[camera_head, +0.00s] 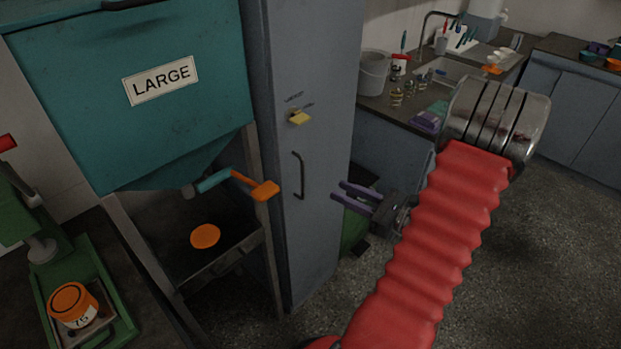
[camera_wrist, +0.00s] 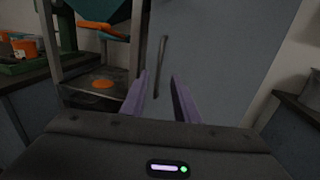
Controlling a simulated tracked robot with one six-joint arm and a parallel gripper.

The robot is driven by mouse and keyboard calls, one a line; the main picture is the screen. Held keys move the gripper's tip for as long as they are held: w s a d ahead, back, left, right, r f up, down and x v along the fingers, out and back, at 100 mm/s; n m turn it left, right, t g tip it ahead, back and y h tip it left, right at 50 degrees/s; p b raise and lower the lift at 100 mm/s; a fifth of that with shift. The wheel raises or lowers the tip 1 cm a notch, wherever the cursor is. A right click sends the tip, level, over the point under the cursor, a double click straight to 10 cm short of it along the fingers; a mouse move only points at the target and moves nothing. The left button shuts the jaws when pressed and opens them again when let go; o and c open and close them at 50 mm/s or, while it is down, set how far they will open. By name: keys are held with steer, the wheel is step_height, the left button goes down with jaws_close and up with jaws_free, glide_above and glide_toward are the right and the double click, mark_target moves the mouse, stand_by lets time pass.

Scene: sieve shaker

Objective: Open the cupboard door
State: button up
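The tall grey cupboard (camera_head: 322,130) stands in the middle of the head view with its door closed. In the wrist view the handle (camera_wrist: 160,66) shows beyond the gap between the fingers (camera_wrist: 158,76), and the door (camera_wrist: 205,60) fills the background.
Left of the cupboard stands a teal hopper (camera_head: 140,90) marked LARGE, with an orange lever (camera_head: 262,189) reaching out near the door. A counter (camera_head: 385,103) with a bucket (camera_head: 374,73) is at the right. A green bin (camera_head: 355,228) is behind my gripper. Floor at right is clear.

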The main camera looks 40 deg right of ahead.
steer(key=x, duration=1.1)
jaws_close()
steer(key=shift+a, duration=0.15)
stand_by(0.5)
